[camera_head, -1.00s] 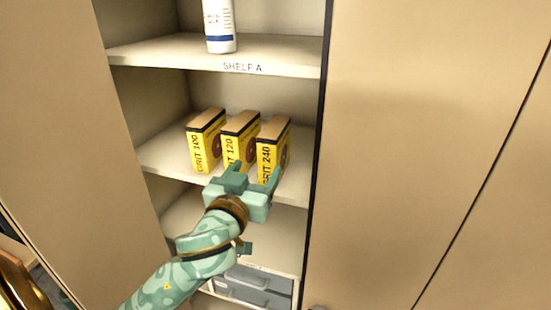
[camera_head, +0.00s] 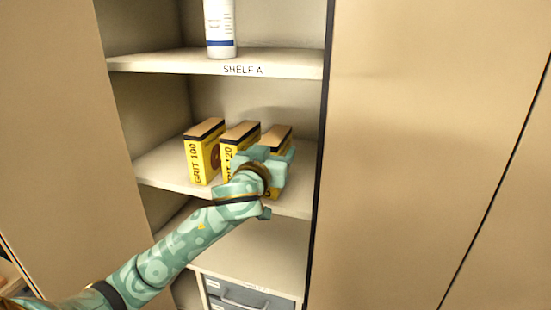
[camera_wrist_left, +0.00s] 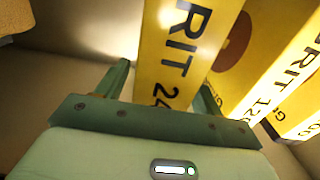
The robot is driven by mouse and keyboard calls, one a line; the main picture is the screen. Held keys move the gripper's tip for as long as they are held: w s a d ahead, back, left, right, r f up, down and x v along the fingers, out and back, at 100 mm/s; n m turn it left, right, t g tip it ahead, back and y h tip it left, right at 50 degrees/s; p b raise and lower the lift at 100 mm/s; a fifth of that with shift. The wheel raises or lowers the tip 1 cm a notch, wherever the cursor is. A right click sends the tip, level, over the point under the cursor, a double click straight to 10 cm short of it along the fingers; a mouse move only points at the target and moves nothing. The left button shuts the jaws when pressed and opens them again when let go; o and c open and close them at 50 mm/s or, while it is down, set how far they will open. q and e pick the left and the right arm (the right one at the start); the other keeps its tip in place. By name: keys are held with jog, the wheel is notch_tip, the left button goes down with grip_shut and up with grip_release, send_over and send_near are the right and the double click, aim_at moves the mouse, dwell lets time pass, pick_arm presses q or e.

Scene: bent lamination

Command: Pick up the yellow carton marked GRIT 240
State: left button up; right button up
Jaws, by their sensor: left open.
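The yellow carton marked GRIT 240 (camera_head: 278,133) stands upright at the right end of a row of cartons on the middle shelf. Its front is mostly hidden behind my left gripper (camera_head: 270,157) in the head view. In the left wrist view, the carton (camera_wrist_left: 178,55) shows its yellow face with "RIT 24" readable. There my left gripper (camera_wrist_left: 163,88) is open, with one finger on each side of the carton. A small gap shows beside the finger at left; I cannot tell whether the other finger touches. My right gripper is not in view.
Cartons marked GRIT 120 (camera_head: 240,132) and GRIT 100 (camera_head: 200,162) stand close at the left. SHELF A (camera_head: 150,60) with a white bottle (camera_head: 219,25) is above. A closed door (camera_head: 420,120) borders the right. A grey drawer (camera_head: 245,297) is below.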

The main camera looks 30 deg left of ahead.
pick_arm(q)
jog(key=shift+w, duration=0.25)
jog(key=shift+s, duration=0.15)
jog(key=c, duration=1.2)
